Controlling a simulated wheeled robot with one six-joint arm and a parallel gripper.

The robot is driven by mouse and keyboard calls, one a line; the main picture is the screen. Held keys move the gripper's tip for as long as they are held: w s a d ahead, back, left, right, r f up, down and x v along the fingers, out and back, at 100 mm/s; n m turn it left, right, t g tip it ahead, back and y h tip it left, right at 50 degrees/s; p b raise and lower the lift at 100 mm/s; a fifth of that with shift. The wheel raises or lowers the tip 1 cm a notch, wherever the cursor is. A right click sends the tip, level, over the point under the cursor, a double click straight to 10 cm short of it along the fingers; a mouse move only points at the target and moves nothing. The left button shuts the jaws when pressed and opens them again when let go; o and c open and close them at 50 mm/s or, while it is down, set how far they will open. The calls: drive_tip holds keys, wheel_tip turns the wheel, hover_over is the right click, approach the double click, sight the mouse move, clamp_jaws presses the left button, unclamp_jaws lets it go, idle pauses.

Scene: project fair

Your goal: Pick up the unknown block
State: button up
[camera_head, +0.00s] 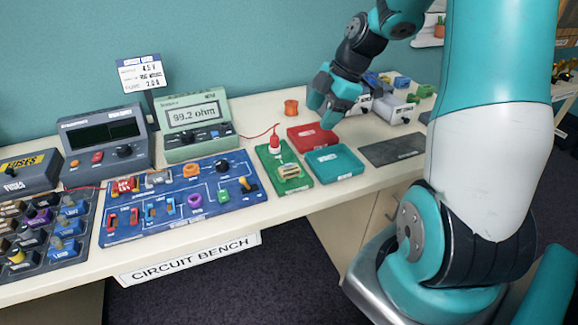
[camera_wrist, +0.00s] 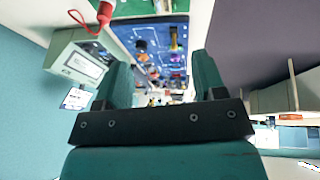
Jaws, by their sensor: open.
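A beige block with dark bands (camera_head: 290,171), which looks like the unknown block, sits on the green test mat (camera_head: 266,159) at the middle of the bench; I cannot read a label on it. A red probe (camera_head: 275,146) stands on the same mat behind the block, and it also shows in the wrist view (camera_wrist: 105,13). My gripper (camera_head: 326,109) is above the back of the bench, to the right of and behind the block, and apart from it. In the wrist view its two fingers (camera_wrist: 163,80) stand wide apart with nothing held between them. I cannot make out the block there.
A red tray (camera_head: 312,137) and a teal tray (camera_head: 335,163) lie right of the mat. A meter (camera_head: 196,125) reads 99.2 ohm. An orange spool (camera_head: 291,107) stands behind. A dark mat (camera_head: 393,149) is bare.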

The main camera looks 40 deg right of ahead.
drive_tip(key=p, duration=0.2)
hover_over(286, 169)
drive_tip(key=s+d, duration=0.2)
drive_tip(key=d, duration=0.1)
drive_tip(key=f, duration=1)
drive_tip(key=shift+w+f, duration=0.25)
drive_tip(key=shift+f, duration=0.1)
drive_tip(key=shift+a+p+x, duration=0.2)
drive_tip(key=shift+p+x, duration=0.3)
drive_tip(key=shift+x, duration=0.8)
drive_tip(key=shift+a+p+x, duration=0.15)
drive_tip(key=shift+p+x, duration=0.35)
drive_tip(key=shift+x, duration=0.85)
drive_tip(key=shift+s+r, duration=0.15)
drive_tip(key=c, duration=1.1)
drive_tip(key=shift+r, duration=0.45)
clamp_jaws()
wheel_tip(286, 169, up, 22)
drive_tip(key=shift+b, duration=0.35)
